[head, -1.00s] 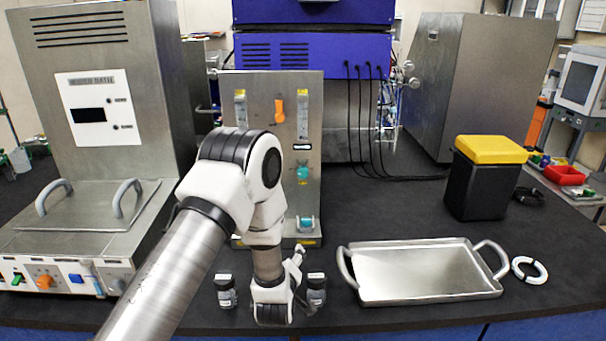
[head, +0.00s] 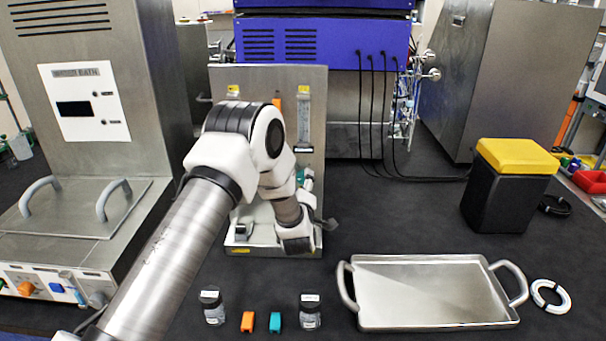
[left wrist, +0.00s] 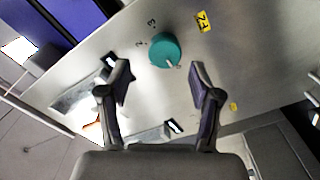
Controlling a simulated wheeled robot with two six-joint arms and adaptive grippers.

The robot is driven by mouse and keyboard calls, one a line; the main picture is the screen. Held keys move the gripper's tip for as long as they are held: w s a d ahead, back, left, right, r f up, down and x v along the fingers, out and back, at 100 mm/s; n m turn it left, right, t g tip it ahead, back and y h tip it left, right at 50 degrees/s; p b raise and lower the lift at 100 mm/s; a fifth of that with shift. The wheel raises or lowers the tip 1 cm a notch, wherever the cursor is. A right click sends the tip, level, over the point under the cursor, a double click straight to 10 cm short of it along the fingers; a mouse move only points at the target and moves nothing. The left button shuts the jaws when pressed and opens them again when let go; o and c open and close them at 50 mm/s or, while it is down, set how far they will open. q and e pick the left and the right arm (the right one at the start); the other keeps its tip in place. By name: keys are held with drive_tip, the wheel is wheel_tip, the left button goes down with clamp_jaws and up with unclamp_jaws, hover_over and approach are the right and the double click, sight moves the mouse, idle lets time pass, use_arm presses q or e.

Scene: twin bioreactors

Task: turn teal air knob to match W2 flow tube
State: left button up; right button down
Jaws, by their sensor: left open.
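The teal knob (left wrist: 163,50) sits on the steel panel in the left wrist view, with a pale pointer on its lower right edge and small numbers beside it. My left gripper (left wrist: 160,80) is open, its fingers apart below the knob and not touching it in that view. In the head view my left gripper (head: 328,224) is in front of the lower panel, partly hidden by my wrist. A bit of teal knob (head: 300,177) shows behind my arm. The right flow tube (head: 304,118) is on the upper panel; its reading is too small to tell. My right gripper is not in view.
Two jars (head: 212,308) (head: 310,311), an orange block (head: 247,321) and a teal block (head: 275,321) are at the bench front. A metal tray (head: 430,290) is to the right, a black bin with yellow lid (head: 510,185) behind it. A water bath (head: 75,205) stands left.

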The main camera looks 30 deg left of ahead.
sight(303, 179)
use_arm(q)
drive_tip(key=w, duration=0.1)
drive_tip(key=w+a, duration=0.1)
drive_tip(key=w+f, duration=0.1)
drive_tip(key=shift+a, duration=0.3)
drive_tip(key=shift+w+f, duration=0.15)
drive_tip(key=shift+w, duration=0.1)
drive_tip(key=shift+s+d+r, duration=0.15)
drive_tip(key=shift+s+r, duration=0.15)
drive_tip(key=shift+c, duration=0.3)
drive_tip(key=shift+s+r, duration=0.1)
drive_tip(key=shift+s, duration=0.05)
drive_tip(key=c, duration=1.1)
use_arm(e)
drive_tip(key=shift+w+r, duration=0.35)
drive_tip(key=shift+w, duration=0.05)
